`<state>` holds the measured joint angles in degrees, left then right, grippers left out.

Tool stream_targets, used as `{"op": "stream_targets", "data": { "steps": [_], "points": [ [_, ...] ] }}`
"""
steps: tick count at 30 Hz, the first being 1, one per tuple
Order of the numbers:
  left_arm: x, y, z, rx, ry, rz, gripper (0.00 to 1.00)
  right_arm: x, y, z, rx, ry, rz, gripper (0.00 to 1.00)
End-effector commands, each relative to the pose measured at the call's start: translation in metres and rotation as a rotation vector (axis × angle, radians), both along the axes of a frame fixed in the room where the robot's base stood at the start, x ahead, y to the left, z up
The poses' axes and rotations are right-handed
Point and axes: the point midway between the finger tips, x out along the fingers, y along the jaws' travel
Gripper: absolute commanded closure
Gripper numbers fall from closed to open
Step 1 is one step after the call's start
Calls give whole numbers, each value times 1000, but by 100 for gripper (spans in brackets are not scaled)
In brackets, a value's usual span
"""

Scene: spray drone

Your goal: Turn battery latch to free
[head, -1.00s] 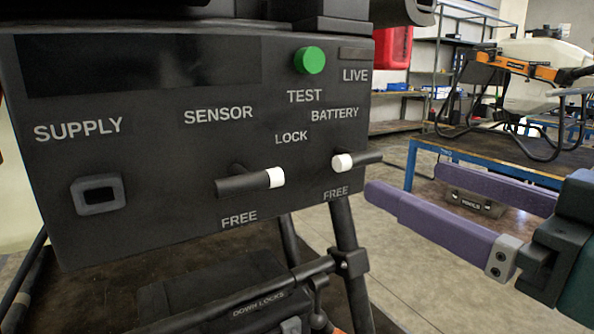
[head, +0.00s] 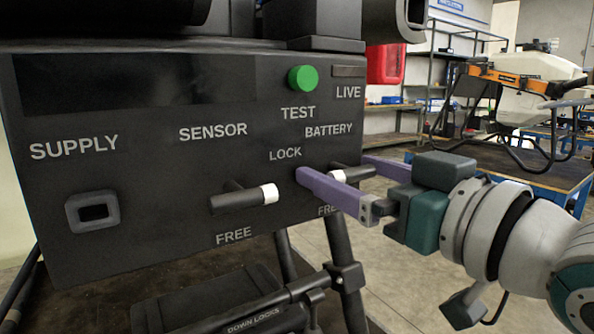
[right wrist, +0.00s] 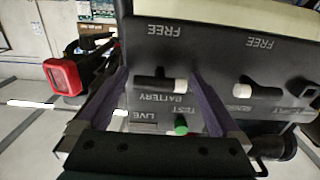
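The battery latch (head: 356,174) is a dark bar with a white tip on the black panel. It lies roughly horizontal, white tip to the left, between the LOCK label and the partly covered FREE label. My right gripper (head: 333,167) is open, and its purple fingers stand on either side of the latch, one partly in front of it. In the right wrist view, upside down, the battery latch (right wrist: 155,84) lies between the spread fingers of the right gripper (right wrist: 160,76). A gap shows beside the white tip; contact at the other end is unclear. My left gripper is not in view.
The sensor latch (head: 240,198) sits left of the battery latch, white tip to the right. A green TEST button (head: 303,79) is above. A supply socket (head: 92,212) is at the panel's left. A blue table (head: 560,180) with a drone stands at right.

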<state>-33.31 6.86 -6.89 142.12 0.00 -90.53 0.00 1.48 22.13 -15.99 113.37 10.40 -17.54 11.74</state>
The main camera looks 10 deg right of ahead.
Motion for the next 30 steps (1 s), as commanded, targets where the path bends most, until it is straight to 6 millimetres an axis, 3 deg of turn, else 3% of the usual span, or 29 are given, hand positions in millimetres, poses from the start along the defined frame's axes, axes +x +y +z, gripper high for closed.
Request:
{"op": "stream_targets", "data": {
  "steps": [2, 22, 30],
  "points": [
    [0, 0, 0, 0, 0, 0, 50, 0, 0, 0, 0, 0, 0, 8],
    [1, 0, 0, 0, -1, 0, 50, 0, 0, 0, 0, 0, 0, 83],
    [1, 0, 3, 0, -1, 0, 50, 0, 0, 1, -24, -9, 0, 84]
  ]
}}
